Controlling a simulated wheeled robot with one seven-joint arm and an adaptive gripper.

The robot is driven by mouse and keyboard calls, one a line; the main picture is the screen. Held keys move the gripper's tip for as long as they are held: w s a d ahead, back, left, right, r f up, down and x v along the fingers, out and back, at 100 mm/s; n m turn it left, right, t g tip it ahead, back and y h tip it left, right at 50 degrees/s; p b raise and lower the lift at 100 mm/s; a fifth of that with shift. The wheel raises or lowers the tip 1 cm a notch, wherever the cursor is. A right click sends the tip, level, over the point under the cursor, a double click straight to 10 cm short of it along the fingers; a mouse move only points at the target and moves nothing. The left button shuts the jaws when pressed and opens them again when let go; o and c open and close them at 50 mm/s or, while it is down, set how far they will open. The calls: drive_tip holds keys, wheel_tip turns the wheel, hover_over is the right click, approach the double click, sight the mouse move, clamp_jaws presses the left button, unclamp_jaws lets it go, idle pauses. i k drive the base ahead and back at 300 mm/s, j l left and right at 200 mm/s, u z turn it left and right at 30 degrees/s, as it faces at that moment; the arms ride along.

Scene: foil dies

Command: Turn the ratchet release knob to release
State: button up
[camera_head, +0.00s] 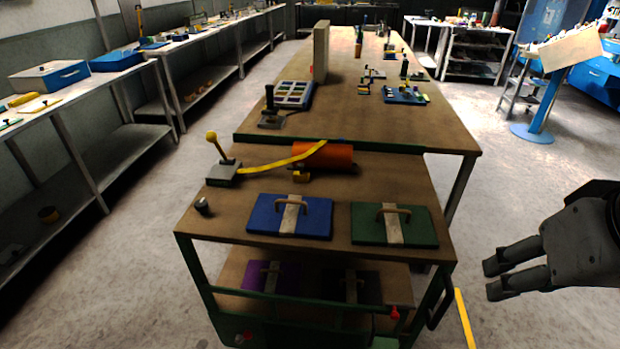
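My gripper (494,277) is at the right, its two fingers parted and nothing visible between them. It is over the floor, right of the cart (236,226) and apart from it. I cannot tell for sure which part is the ratchet release knob. Candidates are a small dark grey knob (202,206) at the cart top's left front corner, a red knob (395,313) at the lower right front, and a small red knob (247,335) at the bottom front. A yellow-ball lever (212,136) stands on a grey block at the cart's back left.
A yellow strap (260,167) runs towards an orange roll (323,155). Blue (319,218) and green (420,226) handled plates lie on the cart top. A long wooden table (430,130) stands behind. Floor (540,180) is open to the right; shelving (100,165) lines the left.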

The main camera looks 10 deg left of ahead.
sight(200, 204)
drive_tip(key=i+j+u, duration=0.25)
drive_tip(key=i+j, duration=0.6)
